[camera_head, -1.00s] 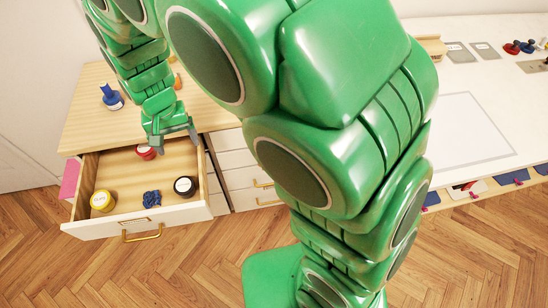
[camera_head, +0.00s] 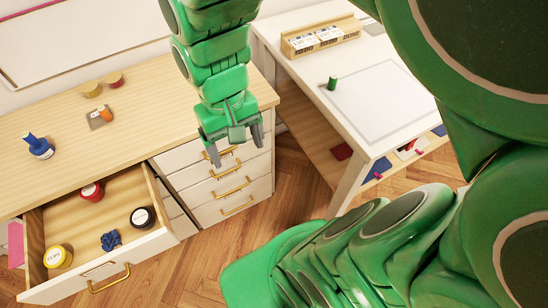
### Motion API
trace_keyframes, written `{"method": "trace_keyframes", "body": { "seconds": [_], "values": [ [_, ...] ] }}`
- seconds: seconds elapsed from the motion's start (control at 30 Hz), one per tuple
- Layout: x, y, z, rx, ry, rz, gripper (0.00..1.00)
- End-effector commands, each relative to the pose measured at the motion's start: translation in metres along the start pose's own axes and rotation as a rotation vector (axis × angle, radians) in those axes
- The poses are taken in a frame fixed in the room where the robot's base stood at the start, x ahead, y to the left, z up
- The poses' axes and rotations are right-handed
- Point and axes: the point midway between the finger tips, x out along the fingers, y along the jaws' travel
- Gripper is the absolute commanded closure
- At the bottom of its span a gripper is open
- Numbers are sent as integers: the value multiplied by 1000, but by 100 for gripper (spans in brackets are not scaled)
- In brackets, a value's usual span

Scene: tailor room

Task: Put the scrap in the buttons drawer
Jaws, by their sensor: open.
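A wooden drawer (camera_head: 74,215) with a brass handle stands pulled out at the lower left. I cannot read a label on it. In it lie a small crumpled blue piece (camera_head: 111,241), which looks like the scrap, and red, yellow and black round containers (camera_head: 92,192) (camera_head: 58,257) (camera_head: 142,217). The blue piece lies on the drawer floor near the front wall. My gripper (camera_head: 235,146) is open and empty, pointing down. In the picture it is right of the open drawer, in front of a closed drawer column, apart from the blue piece.
The closed drawers (camera_head: 221,180) have brass handles. The wooden top (camera_head: 110,90) holds a blue bottle (camera_head: 38,146) and small spools. My arm hides the right side.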

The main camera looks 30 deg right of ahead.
Motion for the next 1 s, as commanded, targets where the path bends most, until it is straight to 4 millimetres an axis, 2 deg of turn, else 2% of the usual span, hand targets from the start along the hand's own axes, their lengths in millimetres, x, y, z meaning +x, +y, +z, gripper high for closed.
{"method": "trace_keyframes", "body": {
  "seconds": [0.2, 0.4, 1.0],
  "values": [
    [-3, 28, 50, 22, -13, -5, 18],
    [-2, 39, 74, 27, -21, -5, 18],
    [-2, 40, 79, 27, -24, -6, 18]
  ]
}}
